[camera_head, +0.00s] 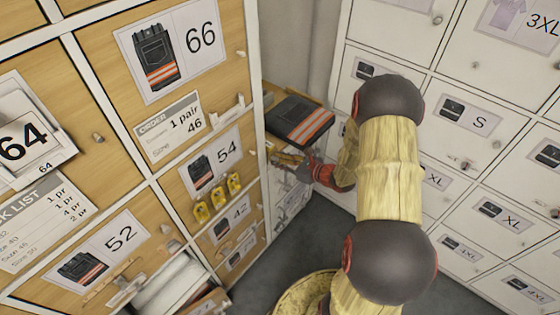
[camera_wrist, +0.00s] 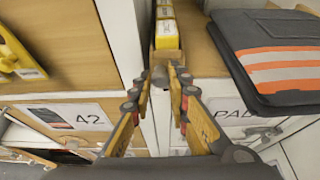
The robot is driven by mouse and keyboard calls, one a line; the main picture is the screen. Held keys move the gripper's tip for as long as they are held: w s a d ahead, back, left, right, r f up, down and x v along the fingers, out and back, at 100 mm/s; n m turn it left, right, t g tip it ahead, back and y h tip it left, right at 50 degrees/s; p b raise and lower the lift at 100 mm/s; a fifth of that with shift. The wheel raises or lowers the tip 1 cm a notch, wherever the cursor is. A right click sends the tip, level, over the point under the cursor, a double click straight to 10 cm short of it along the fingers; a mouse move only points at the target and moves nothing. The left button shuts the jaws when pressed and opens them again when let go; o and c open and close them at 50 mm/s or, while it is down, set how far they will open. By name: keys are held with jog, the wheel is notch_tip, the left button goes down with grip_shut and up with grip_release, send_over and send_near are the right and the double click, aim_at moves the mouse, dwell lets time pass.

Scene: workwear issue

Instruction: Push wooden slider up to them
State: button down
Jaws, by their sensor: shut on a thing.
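A row of yellow boxes (camera_wrist: 166,33) stands in a narrow channel at the top centre of the wrist view. A wooden slider (camera_wrist: 165,57) shows as a small brown piece at the near end of this row, close to the nearest box; whether they touch I cannot tell. My gripper (camera_wrist: 160,78) is shut on a small greyish part at the slider's near side. The fingers hide much of it. In the head view my gripper (camera_head: 290,160) is beside the cabinet's right edge, below folded dark trousers (camera_head: 300,120), and the slider is too small to make out.
The dark trousers with orange stripes (camera_wrist: 275,55) lie right of the channel. The wooden cabinet (camera_head: 190,120) is on the left, with several yellow items (camera_head: 217,197) on its door 54. White lockers (camera_head: 470,130) stand on the right. Grey floor (camera_head: 300,250) is free between them.

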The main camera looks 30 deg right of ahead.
jog(key=d, duration=0.1)
jog(key=w+d, duration=0.1)
jog(key=d, duration=0.2)
jog(key=shift+w+d, duration=0.25)
jog(key=shift+w, duration=0.05)
jog(key=c, duration=1.7)
grip_release()
jog(key=shift+a, duration=0.1)
jog(key=shift+c, duration=0.2)
jog(key=shift+o, duration=0.4)
jog(key=v, duration=1.2)
